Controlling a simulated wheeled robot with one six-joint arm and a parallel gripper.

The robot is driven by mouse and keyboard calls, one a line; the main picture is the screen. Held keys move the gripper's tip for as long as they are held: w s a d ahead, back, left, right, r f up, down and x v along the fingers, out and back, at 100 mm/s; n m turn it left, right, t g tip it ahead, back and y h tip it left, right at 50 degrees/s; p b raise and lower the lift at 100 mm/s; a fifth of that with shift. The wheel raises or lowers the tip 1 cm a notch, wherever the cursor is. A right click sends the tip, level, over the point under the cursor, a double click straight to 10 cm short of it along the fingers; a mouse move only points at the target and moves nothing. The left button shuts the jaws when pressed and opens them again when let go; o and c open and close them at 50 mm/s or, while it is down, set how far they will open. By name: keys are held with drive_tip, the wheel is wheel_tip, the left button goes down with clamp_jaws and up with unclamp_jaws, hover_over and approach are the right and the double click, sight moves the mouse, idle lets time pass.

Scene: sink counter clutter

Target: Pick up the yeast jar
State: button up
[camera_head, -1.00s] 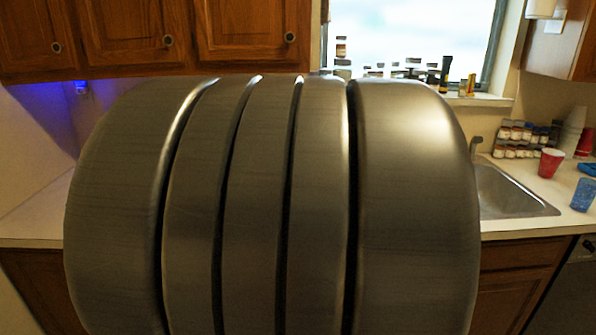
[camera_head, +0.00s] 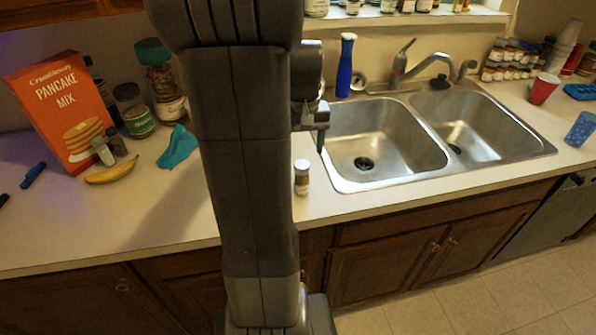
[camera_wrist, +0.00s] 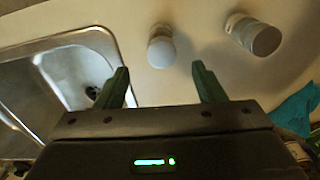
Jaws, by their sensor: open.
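A small jar (camera_head: 301,177) with a pale cap stands upright on the counter just left of the sink in the head view. In the wrist view, a small pale-capped jar (camera_wrist: 161,46) lies ahead of my gripper, between the lines of its fingers, apparently the same one. A second, wider jar with a grey lid (camera_wrist: 253,35) stands to its right; my arm seems to hide it in the head view. No label is readable, so I cannot tell which is the yeast jar. My gripper (camera_wrist: 161,68) is open and empty, above the counter and short of both jars.
The double sink (camera_head: 385,135) is right of the small jar, with a blue bottle (camera_head: 345,65) behind. A teal cloth (camera_head: 178,147), banana (camera_head: 111,170), pancake mix box (camera_head: 62,105) and several jars stand left. Bare counter lies in front.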

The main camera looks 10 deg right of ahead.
sight(303, 163)
wheel_tip(303, 163, down, 6)
drive_tip(key=shift+r, duration=0.1)
drive_tip(key=shift+s+a+f+p, duration=0.15)
drive_tip(key=shift+f+p, duration=0.55)
drive_tip(key=shift+f, duration=2.05)
drive_tip(key=c, duration=1.1)
